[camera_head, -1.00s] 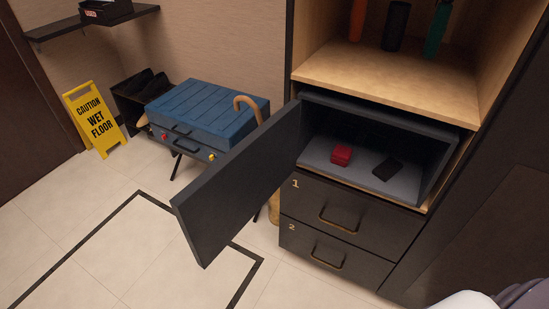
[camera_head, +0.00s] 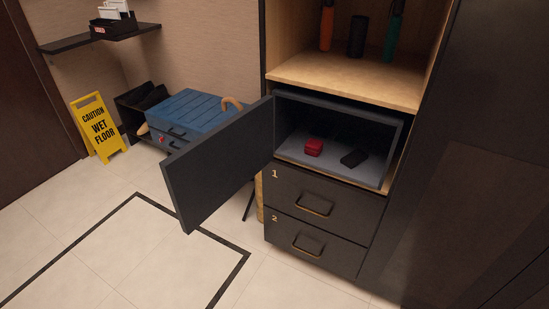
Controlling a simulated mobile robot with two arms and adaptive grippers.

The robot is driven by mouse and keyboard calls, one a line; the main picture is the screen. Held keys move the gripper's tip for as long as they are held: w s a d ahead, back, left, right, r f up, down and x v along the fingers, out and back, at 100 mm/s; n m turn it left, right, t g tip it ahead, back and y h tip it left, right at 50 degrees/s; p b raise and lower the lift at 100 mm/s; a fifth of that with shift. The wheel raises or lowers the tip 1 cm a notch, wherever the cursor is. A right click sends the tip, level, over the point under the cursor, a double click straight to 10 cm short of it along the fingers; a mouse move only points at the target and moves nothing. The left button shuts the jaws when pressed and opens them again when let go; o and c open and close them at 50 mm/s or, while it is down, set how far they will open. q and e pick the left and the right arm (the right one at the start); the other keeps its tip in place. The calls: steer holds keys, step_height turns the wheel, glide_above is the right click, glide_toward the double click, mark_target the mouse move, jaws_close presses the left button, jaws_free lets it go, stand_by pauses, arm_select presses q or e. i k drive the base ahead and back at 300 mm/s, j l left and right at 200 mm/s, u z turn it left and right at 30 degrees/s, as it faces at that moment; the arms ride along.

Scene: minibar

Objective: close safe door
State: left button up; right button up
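The safe (camera_head: 392,139) is a dark grey box set in the cabinet, above two numbered drawers. Its door (camera_head: 217,163) stands wide open, hinged on the left side of the safe and swung out to the left over the floor. Inside on the grey safe floor lie a small red box (camera_head: 314,147) and a black wallet-like item (camera_head: 354,158). Neither of my grippers is in view.
Drawers 1 (camera_head: 316,203) and 2 (camera_head: 310,245) below the safe are shut. A blue suitcase (camera_head: 195,113) on a stand is behind the door. A yellow wet floor sign (camera_head: 98,128) stands at the left. The tiled floor in front is clear.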

mark_target(200, 177)
steer(key=i+j+z, duration=0.1)
steer(key=z, duration=0.3)
steer(key=j+z, duration=0.15)
steer(key=z, duration=0.25)
steer(key=i+j+z, duration=0.1)
steer(key=z, duration=0.3)
steer(key=j+z, duration=0.2)
steer(key=z, duration=0.25)
steer(key=j+z, duration=0.2)
steer(key=z, duration=0.2)
